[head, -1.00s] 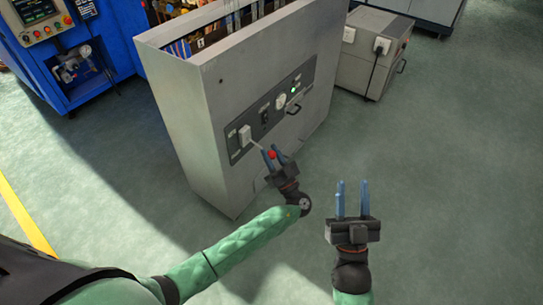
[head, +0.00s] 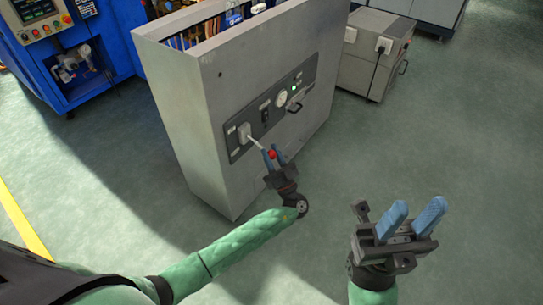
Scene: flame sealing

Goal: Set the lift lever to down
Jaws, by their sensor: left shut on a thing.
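The lift lever is a thin rod with a red ball knob (head: 271,154). It comes out of a pale block (head: 244,133) at the left end of the dark panel on the grey cabinet. The rod slopes down from the block toward the knob. My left gripper (head: 272,155) is shut on the lever's knob, its blue fingers on either side of the red ball. My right gripper (head: 410,218) hangs over bare floor at the right, with its blue fingers apart and nothing between them.
The grey cabinet (head: 232,87) has an open top with parts inside. Its panel also carries a round gauge (head: 281,99), a green light and a handle. A blue machine (head: 92,45) stands at the left and a smaller grey unit (head: 355,60) behind. The floor at right is clear.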

